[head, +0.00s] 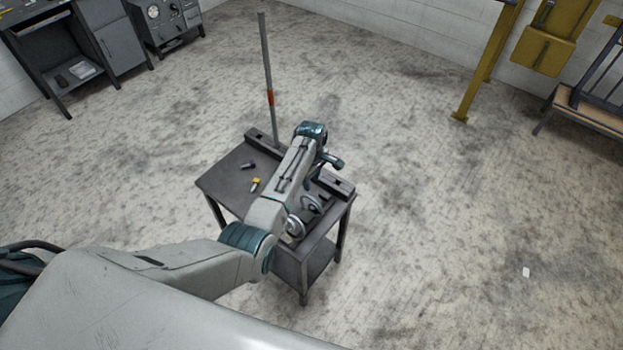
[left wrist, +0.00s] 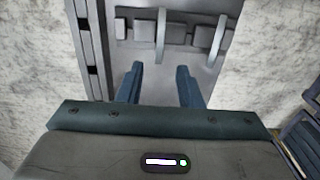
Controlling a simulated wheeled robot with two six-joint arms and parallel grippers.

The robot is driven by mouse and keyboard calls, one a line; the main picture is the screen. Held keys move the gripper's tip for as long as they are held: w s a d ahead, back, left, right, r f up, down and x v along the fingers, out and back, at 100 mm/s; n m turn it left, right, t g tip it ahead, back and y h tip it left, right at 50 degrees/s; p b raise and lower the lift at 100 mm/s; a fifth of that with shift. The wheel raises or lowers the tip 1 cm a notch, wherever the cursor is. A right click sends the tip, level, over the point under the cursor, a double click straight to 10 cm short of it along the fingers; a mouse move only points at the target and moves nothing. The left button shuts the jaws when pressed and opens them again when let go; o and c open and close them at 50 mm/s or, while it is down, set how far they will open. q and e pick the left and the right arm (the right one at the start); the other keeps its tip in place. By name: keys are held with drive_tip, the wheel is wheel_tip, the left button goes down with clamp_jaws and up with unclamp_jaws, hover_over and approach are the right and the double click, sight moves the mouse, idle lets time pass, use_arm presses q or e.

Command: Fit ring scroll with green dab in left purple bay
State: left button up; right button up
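Two grey ring-shaped pieces stand on edge at the table's near right: one ring (head: 311,204) and a nearer ring (head: 296,226). The left wrist view shows them edge-on, one ring (left wrist: 161,32) in line with the gap between my fingers and another ring (left wrist: 217,38) to its right. My left gripper (left wrist: 160,70) is open, its fingertips apart, with nothing seen gripped. No green dab shows on either ring. I cannot make out which bay is the left purple one. My right gripper is not in view.
The small dark table (head: 222,184) carries dark slotted blocks at its back (head: 262,139) and right (head: 335,183). A small dark piece (head: 248,165) and a yellow-marked piece (head: 256,184) lie at left. A tall pole (head: 266,70) with a red band rises behind.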

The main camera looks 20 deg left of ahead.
sight(312, 198)
use_arm(q)
wheel_tip(312, 198, down, 6)
drive_tip(key=b, duration=0.6)
drive_tip(key=shift+f, duration=0.25)
drive_tip(key=shift+f+b, duration=1.05)
drive_tip(key=shift+f, duration=0.9)
clamp_jaws()
drive_tip(key=shift+r, duration=0.15)
drive_tip(key=shift+r+p, duration=1.45)
drive_tip(key=shift+p, duration=0.4)
